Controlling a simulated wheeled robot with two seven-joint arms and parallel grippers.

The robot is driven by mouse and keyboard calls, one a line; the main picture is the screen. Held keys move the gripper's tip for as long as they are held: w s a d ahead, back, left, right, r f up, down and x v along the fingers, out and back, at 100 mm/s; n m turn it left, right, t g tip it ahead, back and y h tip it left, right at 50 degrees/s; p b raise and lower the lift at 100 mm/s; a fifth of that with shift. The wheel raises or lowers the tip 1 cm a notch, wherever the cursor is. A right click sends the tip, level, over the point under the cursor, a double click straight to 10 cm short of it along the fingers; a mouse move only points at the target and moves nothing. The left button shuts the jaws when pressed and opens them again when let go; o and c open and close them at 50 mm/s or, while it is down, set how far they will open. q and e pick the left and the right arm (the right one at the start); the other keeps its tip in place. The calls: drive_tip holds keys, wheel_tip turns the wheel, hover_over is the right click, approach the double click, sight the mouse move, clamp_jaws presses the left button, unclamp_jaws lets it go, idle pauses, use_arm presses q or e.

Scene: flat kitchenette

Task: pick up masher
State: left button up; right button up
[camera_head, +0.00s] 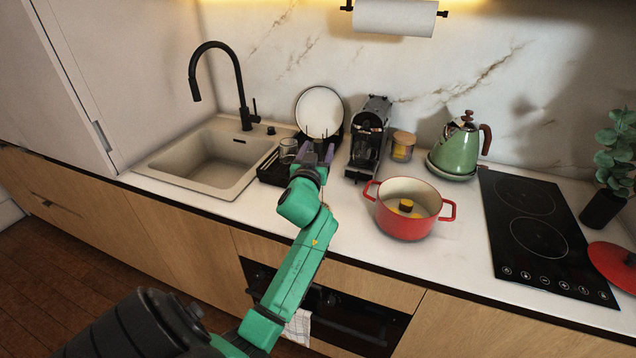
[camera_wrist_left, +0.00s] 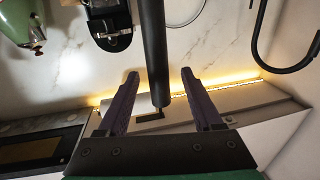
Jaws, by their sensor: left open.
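My left gripper (camera_head: 318,151) is over the counter in front of the black dish rack (camera_head: 268,172), with its purple fingers pointing to the back wall. In the left wrist view the gripper (camera_wrist_left: 160,75) is open. A dark rod (camera_wrist_left: 153,45) runs between its two fingers, with a gap on each side. It looks like the masher's handle, but I see only this rod; its other end is out of the frame. In the head view I cannot make out the masher, as the gripper covers that spot. My right gripper is not in view.
A white plate (camera_head: 320,112) and a glass (camera_head: 288,150) stand at the rack. The coffee machine (camera_head: 369,138) is close on the right. A red pot (camera_head: 408,220), a green kettle (camera_head: 457,148) and the cooktop (camera_head: 540,230) are further right; the sink (camera_head: 215,158) is left.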

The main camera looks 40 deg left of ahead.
use_arm(q)
drive_tip(key=shift+w+a+f, duration=0.15)
drive_tip(key=shift+w+f, duration=0.05)
drive_tip(key=shift+w, duration=0.05)
drive_tip(key=shift+r, duration=0.15)
clamp_jaws()
wheel_tip(320, 180, up, 20)
drive_tip(key=shift+b, duration=0.45)
drive_tip(key=shift+s, duration=0.1)
